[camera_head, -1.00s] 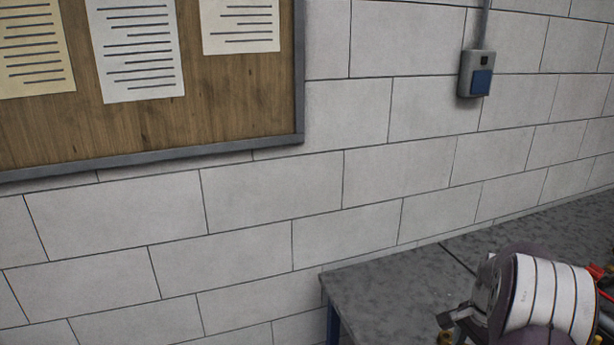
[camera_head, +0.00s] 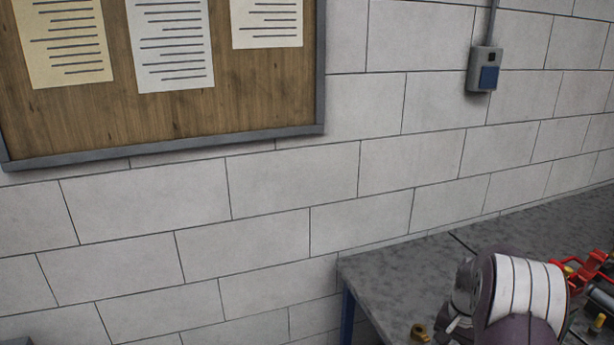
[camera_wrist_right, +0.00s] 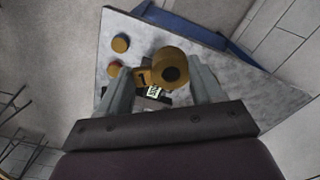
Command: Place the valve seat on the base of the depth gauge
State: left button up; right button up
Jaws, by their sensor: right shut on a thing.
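In the right wrist view a round brass piece with a dark central hole, which looks like the valve seat (camera_wrist_right: 171,66), sits between the fingertips of my right gripper (camera_wrist_right: 161,70). The gripper is shut on it. Just behind and below it is a small device with a lit green-white display, likely the depth gauge (camera_wrist_right: 154,92); its base is mostly hidden. I cannot tell whether the seat touches the gauge. In the head view my right arm hangs over the bench and hides its gripper's tips. My left gripper is in no view.
The grey bench (camera_head: 400,275) has free room at its back left. A brass piece (camera_head: 418,332) shows near its front edge. Red parts (camera_head: 588,268) lie to the right of my arm. Two round brass pieces, one at the upper left (camera_wrist_right: 121,43), show in the wrist view.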

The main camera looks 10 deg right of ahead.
jog(key=w+a+f+n+b, duration=0.2)
jog(key=a+f+n+b, duration=0.2)
jog(key=a+f, duration=0.5)
jog(key=w+a+f+n+b, duration=0.2)
jog(key=a+f+n+b, duration=0.2)
jog(key=a+f, duration=0.6)
jog(key=a+n, duration=0.2)
jog(key=a, duration=0.4)
jog(key=shift+w+a+n, duration=0.2)
jog(key=shift+w+n, duration=0.1)
jog(key=shift+w, duration=0.05)
jog(key=shift+w+r, duration=0.1)
